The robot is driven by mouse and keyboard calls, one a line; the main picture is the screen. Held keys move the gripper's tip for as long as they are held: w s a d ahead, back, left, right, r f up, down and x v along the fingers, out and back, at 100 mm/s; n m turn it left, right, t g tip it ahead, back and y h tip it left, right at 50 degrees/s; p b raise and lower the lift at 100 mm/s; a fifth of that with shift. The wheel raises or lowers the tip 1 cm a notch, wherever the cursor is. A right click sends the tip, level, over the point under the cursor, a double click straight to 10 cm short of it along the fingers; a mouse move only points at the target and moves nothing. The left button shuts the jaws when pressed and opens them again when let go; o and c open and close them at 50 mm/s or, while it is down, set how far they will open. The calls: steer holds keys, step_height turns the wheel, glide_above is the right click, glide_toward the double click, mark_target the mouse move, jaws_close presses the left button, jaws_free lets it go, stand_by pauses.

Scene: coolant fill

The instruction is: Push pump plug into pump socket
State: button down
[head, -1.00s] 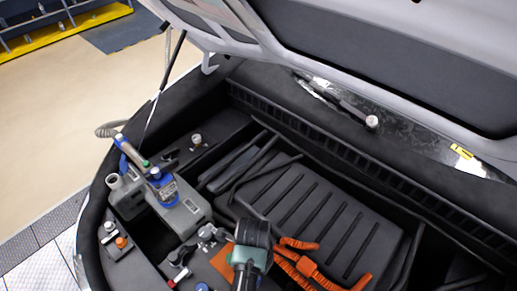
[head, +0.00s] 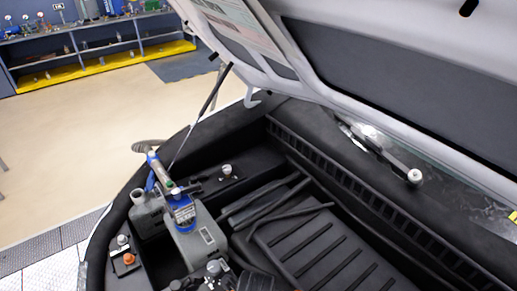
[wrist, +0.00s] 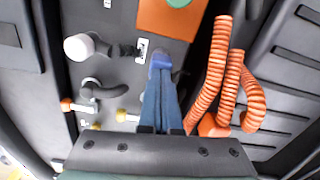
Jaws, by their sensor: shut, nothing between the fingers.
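My gripper (wrist: 160,62) shows in the wrist view, its blue-grey fingers shut together with nothing between them. The fingertips are over the dark panel beside a small white-edged plate (wrist: 143,46). A short dark connector (wrist: 126,50) is just left of that plate, in line with a white-capped fitting (wrist: 78,47). I cannot tell for sure which of these parts is the pump plug or the pump socket, or whether the fingertips touch anything.
Orange corrugated hoses (wrist: 209,80) rise close right of the fingers. A bent dark pipe (wrist: 100,92) and small fittings lie left. The head view shows a grey pump-like unit (head: 200,243) with a blue-labelled bottle, an orange-capped fitting (head: 129,259), and the raised hood (head: 400,85) above.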

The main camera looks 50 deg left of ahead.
steer(key=shift+f, duration=0.35)
steer(key=shift+r, duration=0.1)
step_height(320, 180, up, 3)
steer(key=p, duration=0.3)
step_height(320, 180, up, 13)
stand_by(0.7)
